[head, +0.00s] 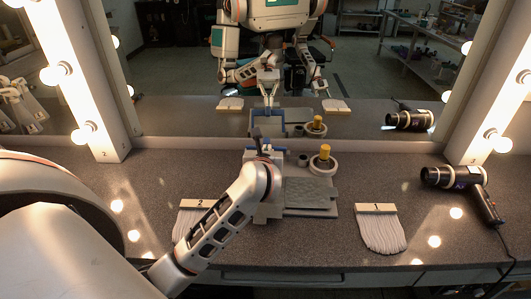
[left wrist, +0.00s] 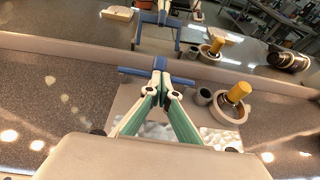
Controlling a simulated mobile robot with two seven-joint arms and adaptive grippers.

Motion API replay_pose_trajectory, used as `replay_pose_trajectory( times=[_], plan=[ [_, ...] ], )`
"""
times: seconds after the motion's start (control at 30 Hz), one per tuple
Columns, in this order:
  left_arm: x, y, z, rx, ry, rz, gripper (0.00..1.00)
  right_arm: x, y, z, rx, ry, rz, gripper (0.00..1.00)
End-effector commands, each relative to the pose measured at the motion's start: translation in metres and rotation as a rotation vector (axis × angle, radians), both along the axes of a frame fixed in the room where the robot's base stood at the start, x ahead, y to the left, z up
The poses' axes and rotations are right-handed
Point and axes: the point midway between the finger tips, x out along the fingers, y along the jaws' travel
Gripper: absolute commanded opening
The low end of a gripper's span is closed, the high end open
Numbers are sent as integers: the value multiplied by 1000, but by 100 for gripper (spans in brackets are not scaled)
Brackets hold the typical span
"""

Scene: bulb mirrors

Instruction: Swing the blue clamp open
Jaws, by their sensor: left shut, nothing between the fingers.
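The blue clamp (head: 249,156) stands at the back of a small grey fixture on the counter, partly hidden behind my left gripper. In the left wrist view its blue bar (left wrist: 132,71) runs sideways just beyond my fingertips, with an upright blue piece in the middle. My left gripper (head: 264,148) is over the fixture, and in the left wrist view its fingers (left wrist: 161,88) converge, shut and empty, close to the bar. I cannot tell whether they touch it. The clamp shows again in the mirror. My right gripper shows at most as a small reflection.
A grey plate (head: 312,193) lies right of my wrist. Behind it stand a bowl with a yellow-handled tool (head: 325,153) and a small dark cup (head: 302,160). White brushes lie left (head: 196,205) and right (head: 378,209). A hair dryer (head: 455,178) lies far right. The mirror (head: 180,115) bounds the back.

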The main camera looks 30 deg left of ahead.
Motion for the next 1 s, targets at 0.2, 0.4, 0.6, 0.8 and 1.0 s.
replay_pose_trajectory(
  times=[0.2,0.4,0.6,0.8,1.0],
  plan=[
    [16,8,17,-1,-3,1,0,5,0,14,0,-14,-1,40],
    [29,16,26,-1,-2,0,0,5,0,15,0,-13,-1,40],
    [40,21,31,-1,-1,-1,0,4,-1,12,-1,-8,-1,40],
    [46,25,33,0,0,0,0,3,-1,10,-3,-4,0,40],
    [49,27,34,0,0,0,0,3,-1,10,-4,-4,-1,40]
  ],
)
